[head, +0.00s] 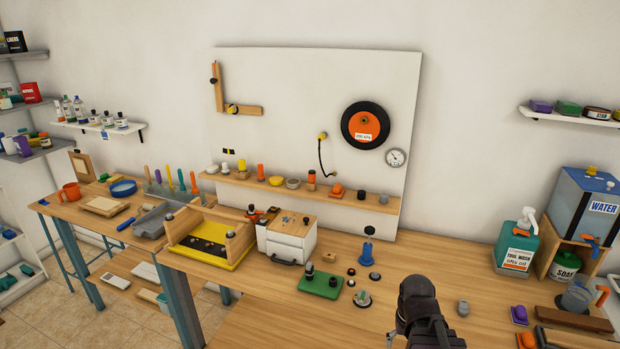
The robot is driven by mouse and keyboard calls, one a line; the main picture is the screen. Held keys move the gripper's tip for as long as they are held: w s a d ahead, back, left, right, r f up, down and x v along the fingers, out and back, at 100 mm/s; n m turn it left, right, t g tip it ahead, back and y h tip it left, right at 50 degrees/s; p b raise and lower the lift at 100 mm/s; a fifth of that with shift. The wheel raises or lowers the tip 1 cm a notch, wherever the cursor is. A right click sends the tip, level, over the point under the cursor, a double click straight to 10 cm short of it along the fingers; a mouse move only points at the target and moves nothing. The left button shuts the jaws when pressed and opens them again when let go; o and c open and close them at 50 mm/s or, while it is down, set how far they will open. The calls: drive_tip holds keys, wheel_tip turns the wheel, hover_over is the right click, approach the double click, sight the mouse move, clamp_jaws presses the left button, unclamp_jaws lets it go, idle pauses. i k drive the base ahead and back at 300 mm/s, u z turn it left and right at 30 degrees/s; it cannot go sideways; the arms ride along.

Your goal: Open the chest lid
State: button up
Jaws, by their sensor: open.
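The chest (287,240) is a small white box on the wooden bench, left of the picture's middle. Its wooden lid (292,223) lies closed on top and carries small dark marks. A dark curved handle (287,262) shows low at its front. My gripper (418,292) is dark and stands over the bench at the bottom, right of the chest and clear of it. It is open, and I see nothing held. Its fingertips are hard to make out from this angle.
A yellow tray with wooden sides (208,252) stands close left of the chest. A green block with knobs (320,284), a blue spindle (367,248) and several small round parts lie between chest and gripper. A white backboard (300,90) rises behind. The bench front is mostly clear.

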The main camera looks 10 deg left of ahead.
sight(297, 223)
drive_tip(key=z, duration=0.05)
drive_tip(key=i, duration=0.9)
drive_tip(key=u, duration=0.25)
